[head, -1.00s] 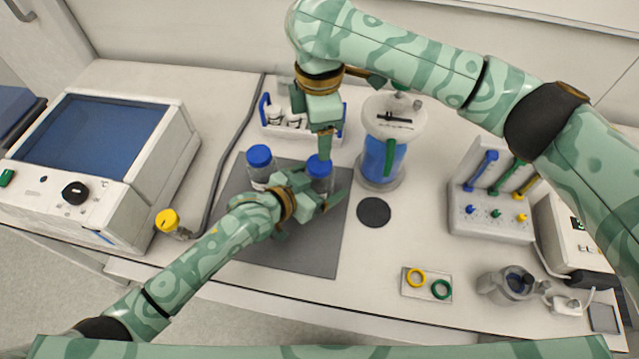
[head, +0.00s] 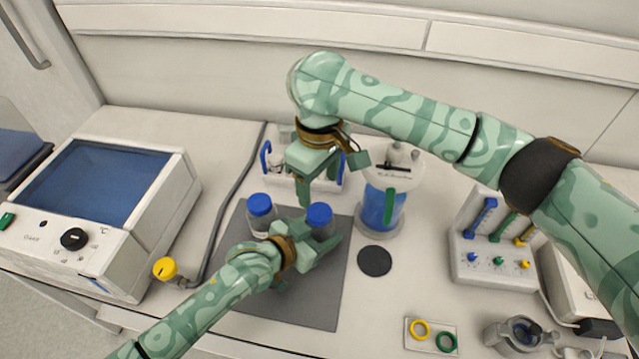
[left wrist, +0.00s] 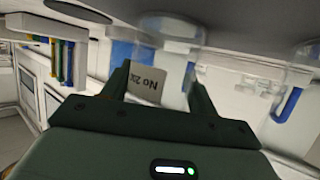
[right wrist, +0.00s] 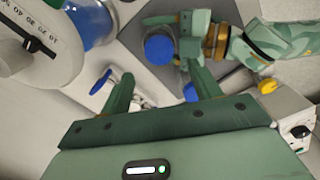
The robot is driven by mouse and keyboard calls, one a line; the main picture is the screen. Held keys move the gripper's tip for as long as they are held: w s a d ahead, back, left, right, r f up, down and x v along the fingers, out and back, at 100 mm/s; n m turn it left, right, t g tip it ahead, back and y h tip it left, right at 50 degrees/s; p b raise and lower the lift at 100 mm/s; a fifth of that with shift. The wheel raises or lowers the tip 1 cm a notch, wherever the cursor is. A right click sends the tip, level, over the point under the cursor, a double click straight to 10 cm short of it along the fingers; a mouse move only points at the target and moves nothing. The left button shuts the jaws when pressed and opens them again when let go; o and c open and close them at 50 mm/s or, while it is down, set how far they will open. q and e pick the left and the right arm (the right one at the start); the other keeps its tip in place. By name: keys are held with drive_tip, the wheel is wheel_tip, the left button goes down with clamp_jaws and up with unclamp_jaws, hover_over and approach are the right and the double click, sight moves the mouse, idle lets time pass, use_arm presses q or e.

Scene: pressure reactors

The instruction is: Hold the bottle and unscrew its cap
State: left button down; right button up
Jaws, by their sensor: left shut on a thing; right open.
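The bottle (head: 321,231) stands upright on the grey mat with its blue cap (head: 319,214) on top. My left gripper (head: 318,248) is shut around the bottle's body below the cap. In the left wrist view, its pale printed label (left wrist: 146,84) shows between the fingers. My right gripper (head: 332,178) is open and empty, above and behind the cap, apart from it. In the right wrist view, the cap (right wrist: 159,47) lies beyond the open fingers. Whether the cap is loose cannot be told.
A second blue-capped bottle (head: 260,212) stands close left on the mat (head: 290,311). A bottle rack (head: 330,182) is behind, partly hidden by my right gripper. A blue-filled vessel (head: 384,205) and a black disc (head: 374,261) are right. A box with a dial (head: 105,200) is left.

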sight(320, 212)
drive_tip(key=m, duration=1.3)
drive_tip(key=shift+m, duration=0.4)
drive_tip(key=m, duration=0.2)
drive_tip(key=shift+m, duration=0.3)
drive_tip(key=shift+f+m, duration=0.1)
drive_tip(key=shift+m, duration=0.2)
wheel_tip(320, 212, down, 8)
drive_tip(key=shift+r, duration=0.15)
drive_tip(key=c, duration=1)
drive_tip(key=n, duration=0.6)
drive_tip(key=shift+n, duration=0.3)
